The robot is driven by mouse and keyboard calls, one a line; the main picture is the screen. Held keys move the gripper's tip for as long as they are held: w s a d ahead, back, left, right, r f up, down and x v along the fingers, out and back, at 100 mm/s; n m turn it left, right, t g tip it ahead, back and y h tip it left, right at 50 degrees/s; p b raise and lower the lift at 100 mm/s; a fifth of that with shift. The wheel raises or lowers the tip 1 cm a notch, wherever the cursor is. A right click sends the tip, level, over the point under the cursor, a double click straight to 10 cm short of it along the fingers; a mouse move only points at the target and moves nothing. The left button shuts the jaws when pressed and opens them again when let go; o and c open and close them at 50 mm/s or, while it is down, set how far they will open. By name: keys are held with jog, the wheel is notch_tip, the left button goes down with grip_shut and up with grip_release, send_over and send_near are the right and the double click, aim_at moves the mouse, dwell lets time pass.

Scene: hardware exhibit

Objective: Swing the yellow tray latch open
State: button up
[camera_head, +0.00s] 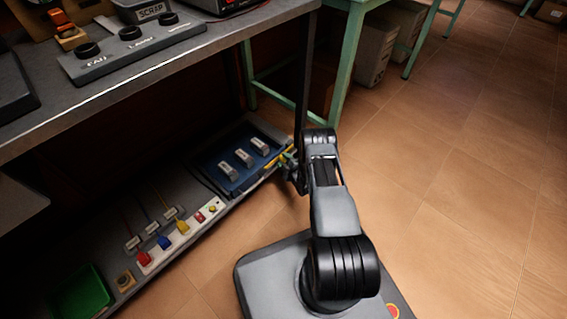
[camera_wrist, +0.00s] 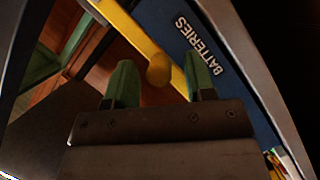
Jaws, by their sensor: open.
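The yellow latch (camera_wrist: 128,33) is a long bar running diagonally along the edge of the blue tray (camera_wrist: 180,22), which is lettered BATTERIES. A rounded yellow knob (camera_wrist: 158,70) stands on the bar. My gripper (camera_wrist: 160,78) is open, its green fingertips on either side of the knob with visible gaps; I cannot tell whether either touches it. In the head view, the blue tray (camera_head: 213,174) holds 3 pale blocks on the low shelf, and a bit of the yellow latch (camera_head: 279,160) shows at its right end. My gripper (camera_head: 291,166) is there, partly hidden by my arm.
The low shelf also carries colored plugs (camera_head: 165,242), a white strip (camera_head: 146,264) and a green bin (camera_head: 82,293). The grey worktop (camera_head: 150,75) overhangs the shelf. A green-legged table (camera_head: 344,70) stands behind. The tiled floor (camera_head: 450,190) at right is clear.

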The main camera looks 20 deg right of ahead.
jog(key=shift+w+a+f, duration=0.1)
jog(key=shift+w, duration=0.45)
grip_shut()
